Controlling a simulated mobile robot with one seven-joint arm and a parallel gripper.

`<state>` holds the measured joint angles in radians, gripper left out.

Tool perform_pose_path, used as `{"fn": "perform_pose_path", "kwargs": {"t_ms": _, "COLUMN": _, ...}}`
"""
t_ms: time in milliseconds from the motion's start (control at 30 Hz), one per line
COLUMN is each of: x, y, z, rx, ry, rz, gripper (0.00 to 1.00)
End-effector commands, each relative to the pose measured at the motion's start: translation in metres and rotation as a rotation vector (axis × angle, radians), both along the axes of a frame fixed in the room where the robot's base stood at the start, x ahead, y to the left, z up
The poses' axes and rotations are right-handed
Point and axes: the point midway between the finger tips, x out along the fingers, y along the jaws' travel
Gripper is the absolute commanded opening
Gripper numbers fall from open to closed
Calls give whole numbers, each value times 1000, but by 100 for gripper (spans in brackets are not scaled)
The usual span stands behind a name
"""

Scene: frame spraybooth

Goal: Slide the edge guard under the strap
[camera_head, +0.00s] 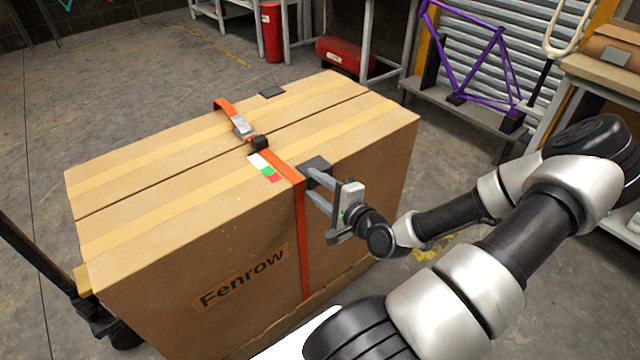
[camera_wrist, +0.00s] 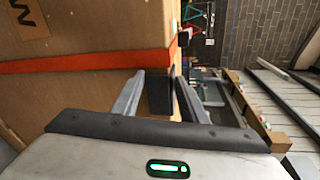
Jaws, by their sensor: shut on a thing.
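The orange strap (camera_head: 302,235) runs across the top of a large cardboard box (camera_head: 170,270) and down its near side. It also shows in the wrist view (camera_wrist: 90,63). The dark edge guard (camera_head: 316,164) is at the box's near top edge, just right of the strap. My gripper (camera_head: 311,183) is shut on the guard, which sits between the two fingers in the wrist view (camera_wrist: 160,98). In that view the guard lies beside the strap with a narrow gap; I see no part of it under the strap.
A metal buckle (camera_head: 242,127) and a black piece sit on the strap on the box top. A purple bicycle frame (camera_head: 480,60) and a bench stand at the back right.

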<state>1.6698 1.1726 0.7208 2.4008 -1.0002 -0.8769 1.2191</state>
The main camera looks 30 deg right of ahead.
Motion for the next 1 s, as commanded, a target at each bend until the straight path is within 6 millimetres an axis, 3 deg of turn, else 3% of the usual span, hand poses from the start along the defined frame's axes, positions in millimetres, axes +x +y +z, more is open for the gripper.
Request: {"fn": "perform_pose_path", "kwargs": {"t_ms": 1000, "x": -4, "y": 42, "z": -2, "rx": 4, "ry": 7, "rz": 2, "gripper": 26}}
